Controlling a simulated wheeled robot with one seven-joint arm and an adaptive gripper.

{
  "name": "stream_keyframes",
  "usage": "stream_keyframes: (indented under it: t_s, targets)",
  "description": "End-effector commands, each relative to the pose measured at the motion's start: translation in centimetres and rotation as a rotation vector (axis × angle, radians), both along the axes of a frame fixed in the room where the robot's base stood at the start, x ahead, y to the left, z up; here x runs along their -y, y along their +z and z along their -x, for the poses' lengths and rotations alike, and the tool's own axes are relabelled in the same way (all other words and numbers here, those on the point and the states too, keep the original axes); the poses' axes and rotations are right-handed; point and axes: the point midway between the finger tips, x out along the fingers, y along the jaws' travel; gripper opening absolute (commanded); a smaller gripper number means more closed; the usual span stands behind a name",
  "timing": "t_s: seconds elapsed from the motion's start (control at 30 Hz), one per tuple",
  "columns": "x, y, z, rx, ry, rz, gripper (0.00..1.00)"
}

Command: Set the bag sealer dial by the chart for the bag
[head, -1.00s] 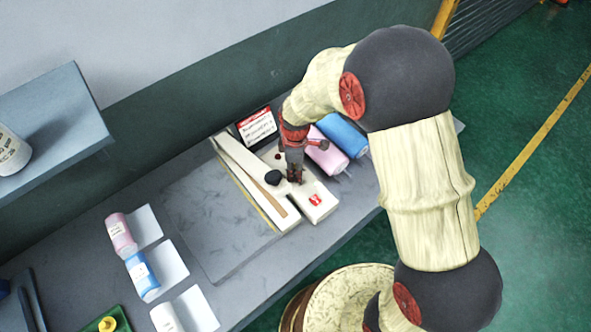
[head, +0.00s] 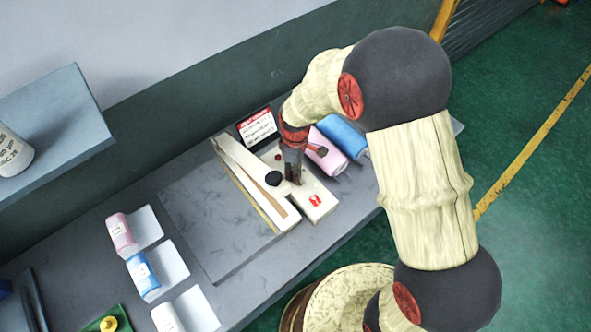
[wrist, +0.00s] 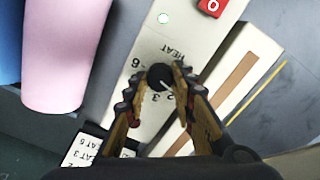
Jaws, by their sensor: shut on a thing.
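The white bag sealer (head: 240,165) lies on the bench with its long arm. In the wrist view its dial (wrist: 160,76) is a dark round knob with a white pointer line, among printed numbers and the word HEAT. The pointer slants down and right, towards the 2 and 3 side; the exact number is unclear. My gripper (wrist: 160,84) is shut on the dial, one finger on each side; it also shows in the head view (head: 293,178), where it hides the dial. The red-topped chart (head: 257,128) stands behind the sealer; its text is too small to read there.
A pink roll (head: 326,153) and a blue roll (head: 342,137) lie close by on the right. Small pink and blue rolls with white sheets lie at front left.

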Motion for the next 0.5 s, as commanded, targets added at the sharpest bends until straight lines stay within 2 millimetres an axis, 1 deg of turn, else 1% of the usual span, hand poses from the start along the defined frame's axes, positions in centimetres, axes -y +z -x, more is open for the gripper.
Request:
stream_keyframes:
  t_s: [0.5]
  targets:
    - [0.01,0.02,0.06,-0.001,-0.489,0.001,0.0]
